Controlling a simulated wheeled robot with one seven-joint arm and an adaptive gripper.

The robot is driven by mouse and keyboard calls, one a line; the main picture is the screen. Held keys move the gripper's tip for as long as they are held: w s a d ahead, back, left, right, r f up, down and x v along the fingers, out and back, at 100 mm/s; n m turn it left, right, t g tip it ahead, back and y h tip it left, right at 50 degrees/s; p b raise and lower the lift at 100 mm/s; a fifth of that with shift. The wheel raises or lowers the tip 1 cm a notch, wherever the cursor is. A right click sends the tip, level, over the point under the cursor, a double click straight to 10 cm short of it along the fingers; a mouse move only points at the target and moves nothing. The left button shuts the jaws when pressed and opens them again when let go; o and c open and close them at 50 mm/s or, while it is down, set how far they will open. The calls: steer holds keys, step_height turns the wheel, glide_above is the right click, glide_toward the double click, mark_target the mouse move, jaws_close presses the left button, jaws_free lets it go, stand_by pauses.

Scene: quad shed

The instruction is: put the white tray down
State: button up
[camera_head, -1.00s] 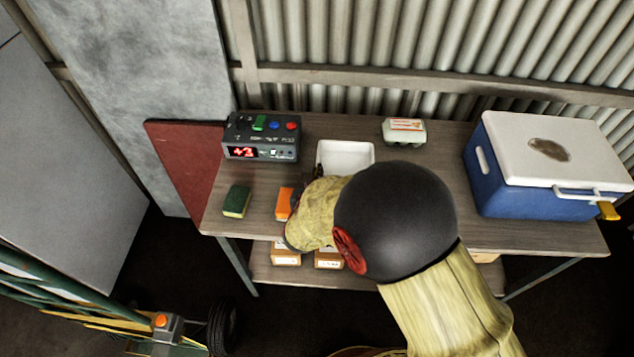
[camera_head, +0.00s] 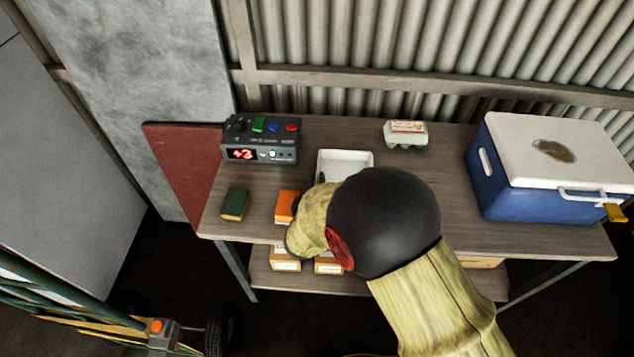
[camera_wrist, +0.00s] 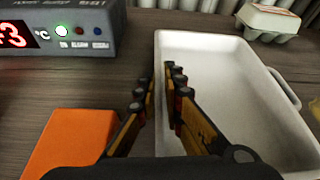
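The white tray (camera_head: 350,155) is on the wooden workbench, between the display box and the egg carton. It looks level and appears to rest on the bench top. In the wrist view the tray (camera_wrist: 222,40) fills the right half. My gripper (camera_wrist: 160,76) straddles the tray's left wall, one finger outside and one inside. The fingers stand a little apart, with a narrow gap around the wall. In the head view my arm hides the tray's lower right part and most of the gripper.
An orange block (camera_head: 286,205) lies close to the left of my gripper. A green sponge (camera_head: 235,203), the display box (camera_head: 262,140), an egg carton (camera_head: 406,133) and a blue cooler (camera_head: 520,190) share the workbench (camera_head: 445,155). Bare wood lies between carton and cooler.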

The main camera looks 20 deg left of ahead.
steer(key=shift+o, duration=1.4)
steer(key=shift+r, duration=0.1)
steer(key=shift+r, duration=0.2)
steer(key=p+v, duration=0.3)
steer(key=v, duration=0.9)
steer(key=shift+f+p, duration=0.1)
steer(key=shift+p, duration=0.25)
